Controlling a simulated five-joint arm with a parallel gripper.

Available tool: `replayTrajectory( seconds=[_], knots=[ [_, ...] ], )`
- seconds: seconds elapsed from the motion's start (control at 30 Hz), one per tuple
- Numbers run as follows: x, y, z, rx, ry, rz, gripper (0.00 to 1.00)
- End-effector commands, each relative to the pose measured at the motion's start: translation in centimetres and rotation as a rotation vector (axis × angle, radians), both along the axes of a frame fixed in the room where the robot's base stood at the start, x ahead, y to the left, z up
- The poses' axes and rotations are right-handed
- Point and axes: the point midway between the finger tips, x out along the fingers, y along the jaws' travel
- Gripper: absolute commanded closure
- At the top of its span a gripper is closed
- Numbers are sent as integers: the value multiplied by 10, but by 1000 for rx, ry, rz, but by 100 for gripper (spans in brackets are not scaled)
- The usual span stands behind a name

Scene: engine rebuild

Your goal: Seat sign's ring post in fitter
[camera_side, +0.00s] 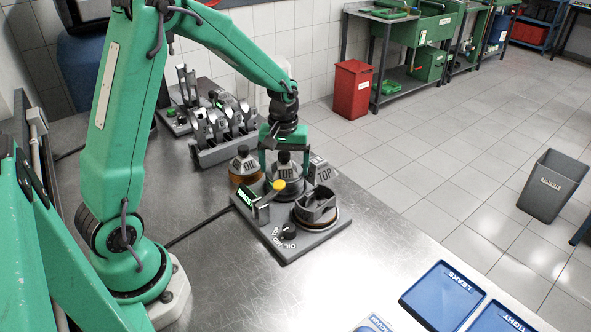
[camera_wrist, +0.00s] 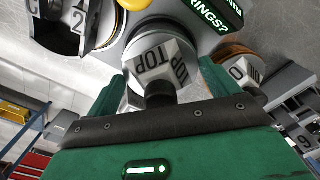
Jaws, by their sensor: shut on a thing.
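My gripper (camera_side: 284,160) points down and is shut on a grey ring post lettered TOP (camera_side: 284,173). In the wrist view the TOP post (camera_wrist: 163,66) sits between my fingers, with TOP on two faces. It is over or on a round grey part of the fitter base (camera_side: 315,241); I cannot tell whether it is seated. The OIL post (camera_side: 244,163) stands to the left on an amber ring. Another grey lettered post (camera_side: 322,173) stands to the right, partly hidden. The fitter's green sign (camera_side: 245,195) is hard to read; the wrist view shows "RINGS?" (camera_wrist: 222,15).
A yellow knob (camera_side: 280,186) on a lever stands close in front of the held post. A dark open part (camera_side: 315,208) sits at the fitter's right, and a dial (camera_side: 289,231) at its front. A rack of metal parts (camera_side: 222,130) stands behind. Blue trays (camera_side: 441,295) lie front right.

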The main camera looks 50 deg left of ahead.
Motion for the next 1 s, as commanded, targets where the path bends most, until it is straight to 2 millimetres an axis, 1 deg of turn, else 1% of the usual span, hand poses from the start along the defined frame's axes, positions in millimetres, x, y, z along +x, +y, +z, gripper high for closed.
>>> replayTrajectory(
  seconds=[1.0],
  knots=[
    [0,0,-10,0,0,0,46]
  ],
)
